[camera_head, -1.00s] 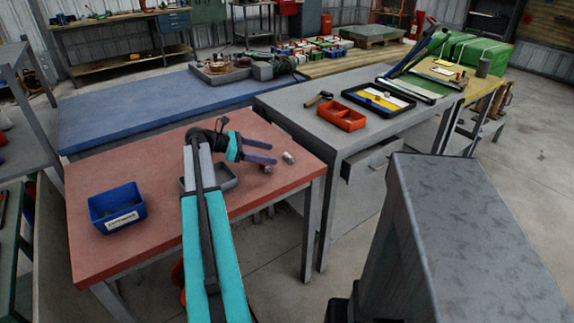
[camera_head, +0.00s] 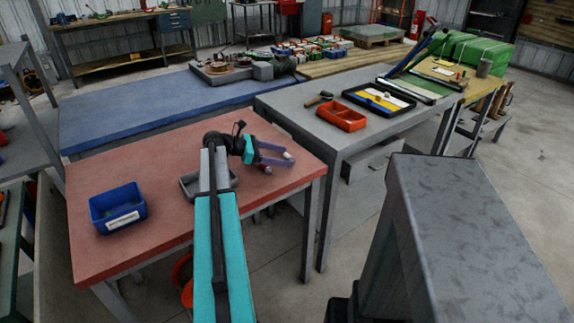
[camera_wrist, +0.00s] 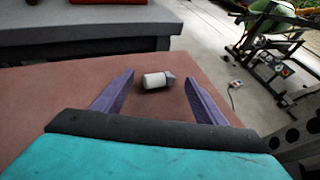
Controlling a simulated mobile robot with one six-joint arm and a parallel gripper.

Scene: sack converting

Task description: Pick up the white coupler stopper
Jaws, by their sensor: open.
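The white coupler stopper (camera_wrist: 155,81) lies on its side on the red tabletop (camera_wrist: 60,95) in the wrist view. It has a white cylindrical body and a darker grey end pointing right. My gripper (camera_wrist: 158,77) is open, with one purple finger on each side of the stopper and a gap to both. In the head view my gripper (camera_head: 287,157) is low over the right edge of the red table (camera_head: 160,155). A small pale piece (camera_head: 289,154) shows at its fingertips, partly hidden.
A blue labelled bin (camera_head: 117,208) stands on the table's left. A grey tray (camera_head: 188,188) is partly behind my arm. A grey bench (camera_head: 290,100) with an orange bin (camera_head: 341,115) stands to the right. The table's middle left is clear.

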